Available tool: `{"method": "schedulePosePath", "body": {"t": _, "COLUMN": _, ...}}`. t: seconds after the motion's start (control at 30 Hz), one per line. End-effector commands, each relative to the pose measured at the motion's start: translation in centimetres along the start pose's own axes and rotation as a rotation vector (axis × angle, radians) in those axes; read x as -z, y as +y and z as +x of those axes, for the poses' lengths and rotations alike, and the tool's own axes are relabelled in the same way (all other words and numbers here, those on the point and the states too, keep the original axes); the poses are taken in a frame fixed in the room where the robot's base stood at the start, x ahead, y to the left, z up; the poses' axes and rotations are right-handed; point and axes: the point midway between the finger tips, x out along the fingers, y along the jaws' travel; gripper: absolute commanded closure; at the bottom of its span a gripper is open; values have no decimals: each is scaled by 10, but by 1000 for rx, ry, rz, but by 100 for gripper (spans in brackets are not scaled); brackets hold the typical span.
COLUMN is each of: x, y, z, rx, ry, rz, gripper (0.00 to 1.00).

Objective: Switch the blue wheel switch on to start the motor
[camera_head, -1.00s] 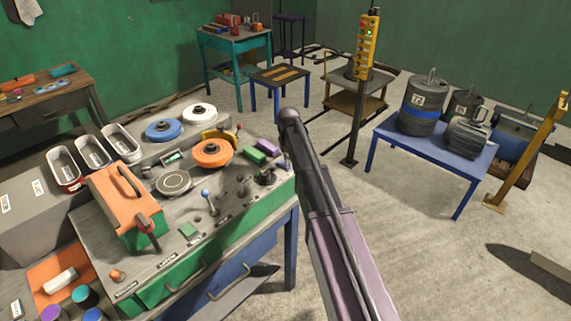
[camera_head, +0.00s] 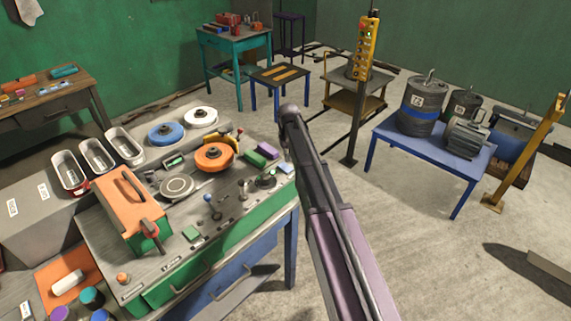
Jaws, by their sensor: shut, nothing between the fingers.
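My dark and purple arm rises from the bottom of the picture to a rounded joint, right of the desk. My gripper is not visible; the part of the arm beyond that joint is hidden. No contact with the blue wheel shows. A grey motor (camera_head: 465,137) stands on a blue table at right.
An orange box with a handle (camera_head: 131,210) and several small levers stand on the desk. Grey trays (camera_head: 97,156) stand at its left. A yellow button box (camera_head: 367,48) hangs on a post behind my arm. The floor between desk and blue table (camera_head: 412,155) is open.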

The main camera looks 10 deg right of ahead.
Motion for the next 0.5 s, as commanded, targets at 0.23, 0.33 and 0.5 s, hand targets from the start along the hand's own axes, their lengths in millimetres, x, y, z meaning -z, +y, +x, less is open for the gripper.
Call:
{"method": "schedulePosePath", "body": {"t": 0.23, "x": 0, "y": 0, "z": -17, "rx": 0, "ry": 0, "rz": 0, "gripper": 100}}
{"method": "schedulePosePath", "body": {"t": 0.33, "x": 0, "y": 0, "z": -23, "rx": 0, "ry": 0, "rz": 0, "gripper": 100}}
{"method": "schedulePosePath", "body": {"t": 0.5, "x": 0, "y": 0, "z": -30, "rx": 0, "ry": 0, "rz": 0, "gripper": 100}}
